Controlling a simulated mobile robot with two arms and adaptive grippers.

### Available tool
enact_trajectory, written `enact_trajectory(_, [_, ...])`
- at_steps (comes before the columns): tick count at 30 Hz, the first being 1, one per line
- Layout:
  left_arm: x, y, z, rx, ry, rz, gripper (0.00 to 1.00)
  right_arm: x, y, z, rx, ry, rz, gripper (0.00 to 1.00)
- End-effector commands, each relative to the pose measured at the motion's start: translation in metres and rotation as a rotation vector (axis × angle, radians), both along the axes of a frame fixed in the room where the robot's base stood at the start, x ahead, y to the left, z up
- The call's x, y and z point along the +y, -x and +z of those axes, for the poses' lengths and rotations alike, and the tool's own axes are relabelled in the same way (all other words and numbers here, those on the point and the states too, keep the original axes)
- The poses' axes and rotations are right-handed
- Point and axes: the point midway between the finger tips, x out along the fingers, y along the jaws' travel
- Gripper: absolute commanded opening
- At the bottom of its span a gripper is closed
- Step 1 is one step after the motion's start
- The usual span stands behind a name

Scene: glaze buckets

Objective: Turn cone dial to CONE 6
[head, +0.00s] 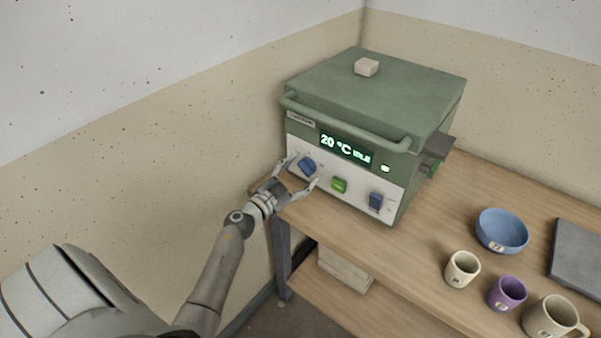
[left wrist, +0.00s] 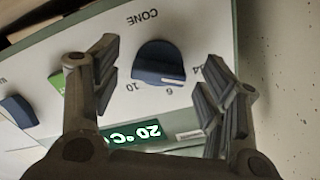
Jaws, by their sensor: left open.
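The kiln (head: 375,100) is a green box with a white front panel, standing on a wooden bench. Its blue cone dial (head: 307,166) is at the panel's left end. In the left wrist view, upside down, the dial (left wrist: 158,63) sits under the word CONE, with 10, 6 and a partly hidden mark around it. A pale pointer line shows at the dial's edge, close to the 6; its exact aim is hard to tell. My left gripper (head: 294,175) is open, its fingers on either side of the dial with gaps visible. My right gripper is not in view.
The display (head: 345,149) reads 20 °C IDLE. A green button (head: 339,185) and another blue knob (head: 376,201) are right of the dial. A handle bar (head: 345,125) juts out above the panel. A blue bowl (head: 502,231) and several mugs stand on the bench at right.

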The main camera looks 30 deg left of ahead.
Motion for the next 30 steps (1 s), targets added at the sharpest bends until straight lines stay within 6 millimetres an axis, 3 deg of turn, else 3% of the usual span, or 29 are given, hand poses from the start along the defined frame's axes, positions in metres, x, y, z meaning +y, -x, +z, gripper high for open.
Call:
enact_trajectory(13, [-0.0012, -0.0103, 0.0001, 0.001, 0.001, -0.001, 0.68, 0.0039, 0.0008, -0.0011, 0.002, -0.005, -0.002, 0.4])
enact_trajectory(24, [-0.0012, -0.0101, 0.0001, 0.001, 0.001, -0.001, 0.22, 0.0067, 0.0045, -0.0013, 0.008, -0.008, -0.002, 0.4])
enact_trajectory(30, [-0.001, -0.0099, 0.0001, -0.001, -0.014, -0.001, 0.22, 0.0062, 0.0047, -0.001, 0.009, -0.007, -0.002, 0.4])
